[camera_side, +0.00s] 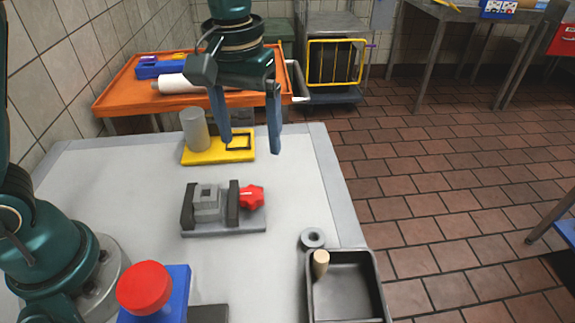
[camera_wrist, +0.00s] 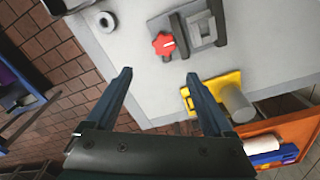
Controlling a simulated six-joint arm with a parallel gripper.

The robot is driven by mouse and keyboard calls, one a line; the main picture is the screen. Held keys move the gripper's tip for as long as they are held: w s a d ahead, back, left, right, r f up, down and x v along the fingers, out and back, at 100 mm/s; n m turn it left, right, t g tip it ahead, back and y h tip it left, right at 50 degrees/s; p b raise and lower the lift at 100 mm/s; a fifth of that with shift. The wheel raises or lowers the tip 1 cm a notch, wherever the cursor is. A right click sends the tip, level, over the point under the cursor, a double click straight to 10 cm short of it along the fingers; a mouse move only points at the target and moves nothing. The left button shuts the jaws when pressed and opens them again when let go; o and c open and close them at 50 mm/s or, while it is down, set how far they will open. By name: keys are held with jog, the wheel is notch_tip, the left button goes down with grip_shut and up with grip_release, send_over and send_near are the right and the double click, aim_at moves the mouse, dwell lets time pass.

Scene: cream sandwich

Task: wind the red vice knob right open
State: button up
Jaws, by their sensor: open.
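The red star-shaped vice knob (camera_side: 251,197) sits on the right end of the small grey vice (camera_side: 208,202), on the white table (camera_side: 130,185). A grey block stands between the vice's dark jaws. In the wrist view the knob (camera_wrist: 163,44) is near the top middle, with the vice (camera_wrist: 198,30) to its right. My gripper (camera_side: 248,148) is open and empty, its two blue fingers pointing down. It hangs above the table's far part, in front of the yellow plate. In the wrist view the fingers (camera_wrist: 158,74) are apart, with the knob beyond their tips.
A yellow plate (camera_side: 200,155) with a grey cylinder (camera_side: 194,129) stands behind the vice. A grey ring (camera_side: 313,238) and a black tray (camera_side: 350,285) holding a tan peg (camera_side: 320,263) are at front right. A red button on a blue box (camera_side: 180,300) is at front left.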

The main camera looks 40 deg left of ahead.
jog(key=shift+s+n, duration=0.1)
jog(key=shift+n, duration=0.5)
jog(key=shift+r, duration=0.1)
